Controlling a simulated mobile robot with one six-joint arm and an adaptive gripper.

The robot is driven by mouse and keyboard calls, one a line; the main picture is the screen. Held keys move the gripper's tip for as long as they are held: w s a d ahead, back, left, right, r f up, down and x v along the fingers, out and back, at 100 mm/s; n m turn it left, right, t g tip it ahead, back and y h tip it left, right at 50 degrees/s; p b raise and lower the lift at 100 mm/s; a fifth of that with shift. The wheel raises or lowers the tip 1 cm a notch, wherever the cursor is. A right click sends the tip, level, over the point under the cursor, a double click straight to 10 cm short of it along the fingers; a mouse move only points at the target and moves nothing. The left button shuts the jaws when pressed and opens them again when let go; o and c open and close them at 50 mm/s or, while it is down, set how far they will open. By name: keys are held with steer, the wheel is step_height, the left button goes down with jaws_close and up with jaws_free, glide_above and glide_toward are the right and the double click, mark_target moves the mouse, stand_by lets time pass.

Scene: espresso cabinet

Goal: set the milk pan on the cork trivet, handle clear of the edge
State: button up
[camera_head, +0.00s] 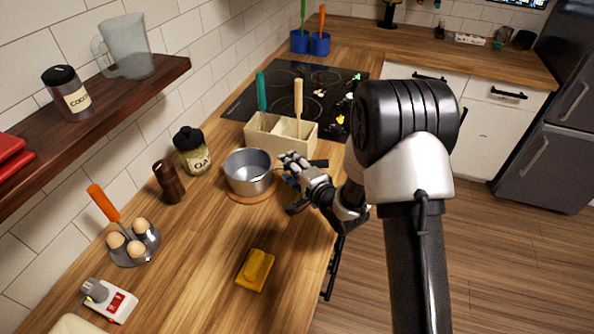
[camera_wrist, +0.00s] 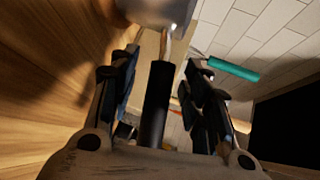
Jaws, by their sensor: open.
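The milk pan (camera_head: 249,172) is a silver pot, upright on the cork trivet (camera_head: 251,198), whose front rim shows beneath it. In the wrist view the pan (camera_wrist: 155,8) is at the top, and its black handle (camera_wrist: 155,110) runs down between my fingers. My gripper (camera_head: 300,178) is just right of the pan, around the handle; its fingers also show in the wrist view (camera_wrist: 160,85), apart, with gaps on both sides of the handle. In the head view my gripper hides most of the handle, so its clearance from the counter edge is hard to tell.
A cream utensil box (camera_head: 262,141) stands behind the pan. An oat jar (camera_head: 192,151) and a dark mill (camera_head: 170,182) stand left. A yellow sponge (camera_head: 256,270) lies in front. The egg holder (camera_head: 148,242) is front left. Counter between pan and sponge is clear.

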steer(key=s+d+r+n+g+h, duration=0.3)
steer(key=s+d+r+n+h, duration=0.35)
steer(key=s+d+r, duration=0.85)
steer(key=s+a+r+n+g, duration=0.1)
steer(key=s+n+g, duration=0.1)
steer(key=s, duration=0.9)
steer(key=s+a+r+n+g, duration=0.2)
steer(key=s+n+g, duration=0.1)
steer(key=s, duration=0.9)
steer(key=shift+s+n+g, duration=0.25)
steer(key=shift+n+g, duration=0.05)
steer(key=shift+n, duration=0.05)
